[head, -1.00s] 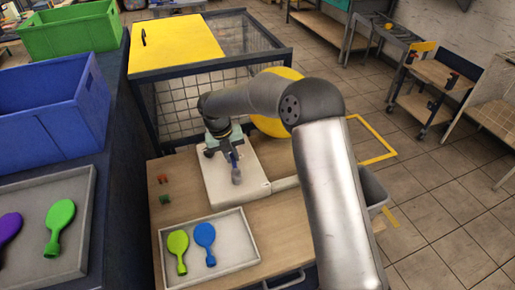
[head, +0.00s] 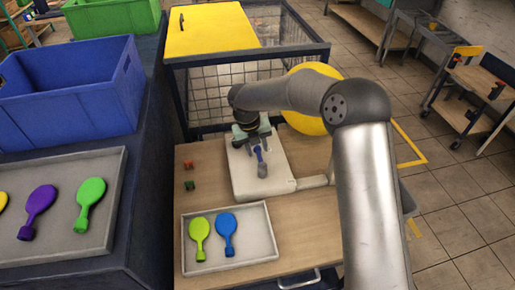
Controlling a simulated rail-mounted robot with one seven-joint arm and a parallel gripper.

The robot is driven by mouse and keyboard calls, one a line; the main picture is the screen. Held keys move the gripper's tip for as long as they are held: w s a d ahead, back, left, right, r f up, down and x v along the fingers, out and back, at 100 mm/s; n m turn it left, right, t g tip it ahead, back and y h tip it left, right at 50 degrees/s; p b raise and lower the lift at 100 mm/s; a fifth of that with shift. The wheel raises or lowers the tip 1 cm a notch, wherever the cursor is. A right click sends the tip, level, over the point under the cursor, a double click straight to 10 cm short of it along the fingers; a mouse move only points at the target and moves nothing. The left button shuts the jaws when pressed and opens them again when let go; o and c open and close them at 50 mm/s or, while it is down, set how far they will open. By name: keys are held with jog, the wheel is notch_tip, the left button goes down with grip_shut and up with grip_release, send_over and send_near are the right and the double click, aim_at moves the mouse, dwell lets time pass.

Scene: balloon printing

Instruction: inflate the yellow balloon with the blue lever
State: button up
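A large round yellow shape (head: 303,122), which looks like an inflated yellow balloon, is behind my forearm at the back right of the bench. A blue lever (head: 260,155) with a greyish end stands on a white base plate (head: 275,178). My gripper (head: 253,138) points down over the plate, right at the lever's upper end. Whether its fingers touch or grip the lever is too small to tell. A yellow sliver (head: 2,202), perhaps another balloon, shows at the left edge.
A grey tray (head: 268,247) in front holds a lime and a blue flat balloon. A left tray (head: 112,165) holds purple and green balloons. A yellow-topped mesh cage (head: 213,35) stands behind; a blue crate (head: 75,100) is at left.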

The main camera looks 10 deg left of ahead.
jog(key=shift+s, duration=0.15)
jog(key=s+a+r+b, duration=0.1)
jog(key=a+r+b, duration=0.1)
jog(key=r, duration=1.5)
jog(key=shift+s+a, duration=0.3)
jog(key=shift+a, duration=0.2)
jog(key=s+d+m, duration=0.6)
jog(key=d+m, duration=0.5)
jog(key=d, duration=0.1)
jog(key=s+d+m, duration=0.6)
jog(key=d+m, duration=0.5)
jog(key=s+d+f+m+y, duration=0.1)
jog(key=s+d+f+m, duration=0.2)
jog(key=s+d+m, duration=0.2)
jog(key=s+d+f+m, duration=0.2)
jog(key=s+d+m, duration=0.4)
jog(key=s+m, duration=0.5)
jog(key=m, duration=0.3)
jog(key=shift+f+m+y, duration=0.3)
jog(key=shift+f+y, duration=0.1)
